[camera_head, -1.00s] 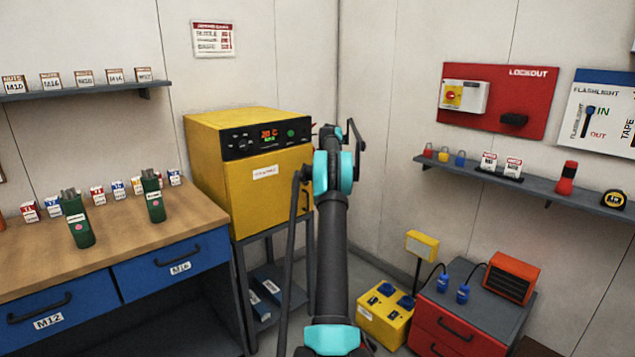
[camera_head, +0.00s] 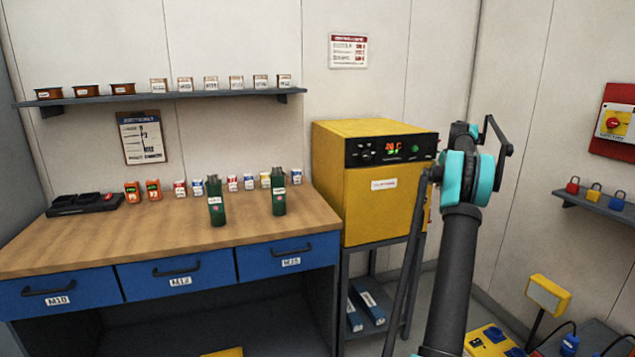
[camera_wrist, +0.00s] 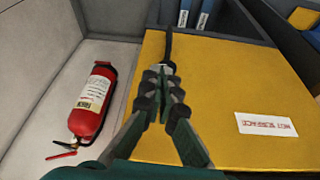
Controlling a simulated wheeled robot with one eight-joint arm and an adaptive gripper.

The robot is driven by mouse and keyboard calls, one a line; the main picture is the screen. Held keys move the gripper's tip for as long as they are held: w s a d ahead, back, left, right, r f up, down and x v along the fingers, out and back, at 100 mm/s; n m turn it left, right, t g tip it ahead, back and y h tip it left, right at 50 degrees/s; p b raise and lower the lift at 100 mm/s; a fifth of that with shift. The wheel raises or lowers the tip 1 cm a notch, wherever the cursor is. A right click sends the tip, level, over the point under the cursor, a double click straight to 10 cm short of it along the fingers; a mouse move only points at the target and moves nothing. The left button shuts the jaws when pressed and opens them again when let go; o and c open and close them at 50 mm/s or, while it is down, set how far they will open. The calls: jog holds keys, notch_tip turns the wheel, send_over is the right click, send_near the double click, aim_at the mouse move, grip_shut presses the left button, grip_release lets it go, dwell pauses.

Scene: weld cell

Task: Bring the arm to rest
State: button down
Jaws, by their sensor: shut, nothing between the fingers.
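My arm (camera_head: 459,250) rises at the right of the head view, dark with teal joints, in front of the room's corner. Its gripper end cannot be made out there. In the wrist view my gripper (camera_wrist: 163,78) is shut and empty, with its dark fingers together. Behind the fingers, in the picture, is a broad yellow surface (camera_wrist: 220,85) with a white "hot surface" label (camera_wrist: 266,124). I cannot tell how far the fingers are from it.
A yellow oven (camera_head: 376,205) stands on a grey stand left of my arm. A workbench (camera_head: 90,235) with green bottles (camera_head: 216,202) is further left. A red fire extinguisher (camera_wrist: 92,103) shows left of my gripper. A shelf (camera_head: 600,206) with padlocks is at right.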

jog(key=s+a+f, duration=0.2)
jog(key=s+a, duration=0.9)
jog(key=a, duration=0.3)
jog(key=s+a+f, duration=0.1)
jog(key=s+a, duration=1)
jog(key=a, duration=0.2)
jog(key=s+a+f, duration=0.4)
jog(key=s+f, duration=0.1)
jog(key=s, duration=0.5)
jog(key=s+a+f+m, duration=0.1)
jog(key=s+a+f, duration=0.2)
jog(key=s, duration=0.8)
jog(key=s+a+f, duration=0.4)
jog(key=s+f, duration=0.3)
jog(key=s, duration=0.3)
jog(key=shift+s+a+f+m+h, duration=0.2)
jog(key=shift+s+a+m+h, duration=0.1)
jog(key=shift+s, duration=0.1)
jog(key=c, duration=2.2)
grip_release()
